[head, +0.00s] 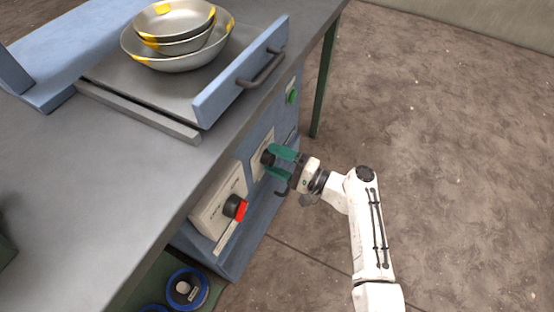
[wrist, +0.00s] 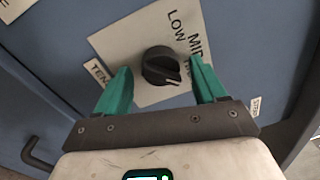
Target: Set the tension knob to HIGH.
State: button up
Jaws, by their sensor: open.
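The tension knob (wrist: 161,66) is a black round knob with a raised grip on a light plate (wrist: 130,40) on the blue cabinet front. LOW and MID show on the plate; the lettering below MID is partly covered by a finger. A pale mark on the knob faces the lower right; I cannot tell exactly which label it meets. My gripper (wrist: 160,72) is open, its green fingers on either side of the knob, with visible gaps. In the head view the gripper (head: 272,162) is at the dark knob (head: 266,158), partly covering its plate.
A black knob with a red pointer (head: 236,207) is on a pale panel left of my gripper. A green button (head: 292,97) and a barred handle (head: 262,68) are above. Stacked bowls (head: 178,62) stand on the bench. Open floor lies to the right.

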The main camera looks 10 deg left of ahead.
jog(key=p+v, duration=0.1)
jog(key=v, duration=0.9)
jog(key=shift+d, duration=0.35)
jog(key=shift+s+f, duration=0.15)
jog(key=shift+s, duration=0.05)
jog(key=s+d+f+n+g+h, duration=0.2)
jog(key=s+d+f+h, duration=0.15)
jog(key=s, duration=0.35)
jog(key=s+d+f+n+g+h, duration=0.1)
jog(key=s+d+f+n+h, duration=0.15)
jog(key=s+d+h, duration=0.35)
jog(key=s+d+f+n+g+h, duration=0.1)
jog(key=s+d+f+g+h, duration=0.2)
jog(key=s, duration=0.5)
jog(key=s+d+r+h, duration=0.5)
jog(key=s+d+r, duration=0.3)
jog(key=s+d, duration=0.2)
notch_tip(320, 180, up, 22)
jog(key=p, duration=2.3)
jog(key=shift+d+t, duration=0.15)
jog(key=shift+t, duration=0.15)
